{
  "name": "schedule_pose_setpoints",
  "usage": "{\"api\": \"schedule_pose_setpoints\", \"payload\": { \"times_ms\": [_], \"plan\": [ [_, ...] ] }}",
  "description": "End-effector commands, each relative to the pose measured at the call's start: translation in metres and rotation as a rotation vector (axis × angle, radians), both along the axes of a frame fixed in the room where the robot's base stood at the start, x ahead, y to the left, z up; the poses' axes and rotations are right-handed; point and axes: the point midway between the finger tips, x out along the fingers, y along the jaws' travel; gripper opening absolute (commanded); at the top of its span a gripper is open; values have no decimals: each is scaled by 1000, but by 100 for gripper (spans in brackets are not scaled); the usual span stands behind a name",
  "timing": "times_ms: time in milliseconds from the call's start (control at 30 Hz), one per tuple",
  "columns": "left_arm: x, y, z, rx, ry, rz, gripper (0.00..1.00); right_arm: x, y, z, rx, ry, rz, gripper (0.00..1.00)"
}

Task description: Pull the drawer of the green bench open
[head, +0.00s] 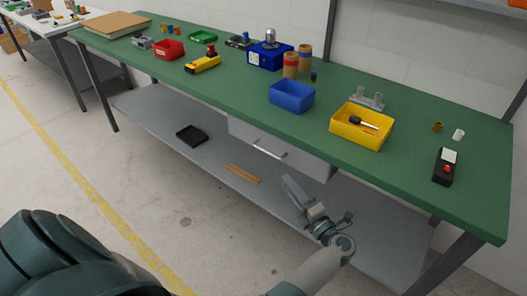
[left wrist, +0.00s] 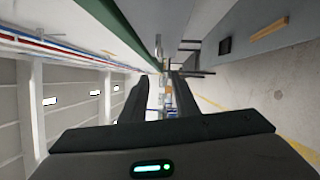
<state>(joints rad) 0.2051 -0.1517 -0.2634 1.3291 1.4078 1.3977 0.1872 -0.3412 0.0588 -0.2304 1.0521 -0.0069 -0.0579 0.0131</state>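The green bench (head: 225,85) runs across the head view. Under its top hangs a light grey drawer (head: 240,131) with a bar handle (head: 268,150) on its front; the drawer looks shut. My left gripper (head: 293,190) is in front of and below the drawer, to the right of the handle and apart from it in the picture. In the left wrist view its two dark fingers (left wrist: 157,82) stand apart with an empty gap between them. The bench's green edge (left wrist: 115,28) shows at the top there. My right gripper is in neither view.
Blue (head: 292,97) and yellow (head: 350,133) bins and other small items stand on the bench. The grey lower shelf (head: 160,112) holds a black tray (head: 192,135) and a wooden strip (head: 243,174). The floor in front is open.

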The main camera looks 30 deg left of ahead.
Motion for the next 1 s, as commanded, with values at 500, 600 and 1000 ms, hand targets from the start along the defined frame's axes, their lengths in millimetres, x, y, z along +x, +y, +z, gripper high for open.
{"api": "schedule_pose_setpoints", "payload": {
  "times_ms": [500,600,1000],
  "plan": [
    [28,56,6,5,-1,0,28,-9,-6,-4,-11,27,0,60],
    [36,72,7,5,0,0,28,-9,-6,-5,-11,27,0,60],
    [67,133,11,4,-1,0,28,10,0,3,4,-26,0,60]
  ]
}}
